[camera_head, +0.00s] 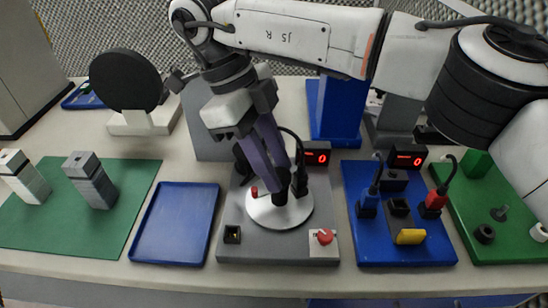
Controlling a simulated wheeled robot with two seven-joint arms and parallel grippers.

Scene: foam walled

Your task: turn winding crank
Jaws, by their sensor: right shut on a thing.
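The winding crank is a pale round disc (262,211) with dark upright parts on it, set on a grey base board (232,260). A small red peg (254,191) stands near the disc's left side. My right gripper (279,187) reaches down from above, with its purple-grey fingers shut on the dark crank handle (280,199) over the disc. The fingers hide part of the handle and of the disc's far side. My left gripper is not in view.
The grey board also bears a red knob (324,237), a small black socket (232,234) and a red display (316,158) reading 0. A blue tray (174,224) lies empty to the left. A blue board (370,251) with plugs is close on the right.

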